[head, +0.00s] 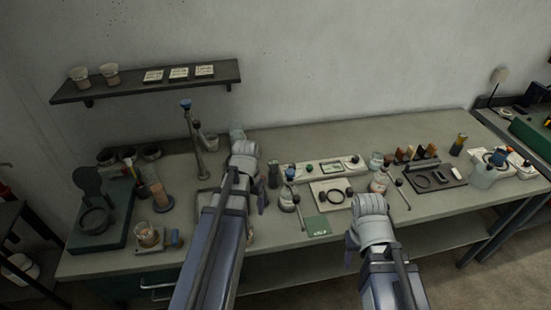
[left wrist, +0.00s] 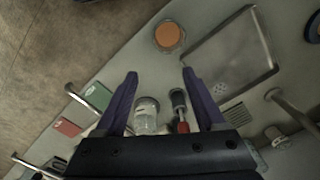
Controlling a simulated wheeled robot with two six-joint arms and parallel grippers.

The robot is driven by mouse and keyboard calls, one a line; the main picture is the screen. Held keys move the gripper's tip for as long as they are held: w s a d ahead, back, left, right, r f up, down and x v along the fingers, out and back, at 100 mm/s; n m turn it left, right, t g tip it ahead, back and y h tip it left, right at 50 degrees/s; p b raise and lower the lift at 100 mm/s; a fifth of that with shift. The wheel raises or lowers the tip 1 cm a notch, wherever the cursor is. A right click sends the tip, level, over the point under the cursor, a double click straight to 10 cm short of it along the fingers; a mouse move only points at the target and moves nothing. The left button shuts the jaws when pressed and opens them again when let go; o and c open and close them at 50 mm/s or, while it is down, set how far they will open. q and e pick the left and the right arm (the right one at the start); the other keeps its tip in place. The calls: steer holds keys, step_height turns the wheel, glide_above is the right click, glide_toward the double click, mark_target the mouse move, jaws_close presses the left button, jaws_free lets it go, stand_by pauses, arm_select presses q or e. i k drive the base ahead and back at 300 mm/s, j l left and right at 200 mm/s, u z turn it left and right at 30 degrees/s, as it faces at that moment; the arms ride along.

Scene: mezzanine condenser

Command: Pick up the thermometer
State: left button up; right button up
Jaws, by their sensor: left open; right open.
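I cannot make out the thermometer for certain in either view. In the left wrist view, my left gripper (left wrist: 160,73) is open, its two purple fingers apart with nothing held between the tips. A clear, pale jar (left wrist: 146,115) and a slim dark piece with a red part (left wrist: 181,112) show between the fingers, nearer their base. In the head view, my left arm reaches over the left-middle of the bench, and its gripper is mostly hidden behind the arm. My right gripper (head: 353,251) is in front of the bench's front edge, mostly hidden by its own wrist.
The bench (head: 430,207) carries a white control panel (head: 325,168), a dark tray (head: 436,179), a green pad (head: 317,226), and a dark green stand (head: 100,225). A metal post (head: 195,145) rises behind my left arm. A wall shelf (head: 150,82) hangs above.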

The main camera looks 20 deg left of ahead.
mark_target(273, 164)
steer(key=i, duration=0.85)
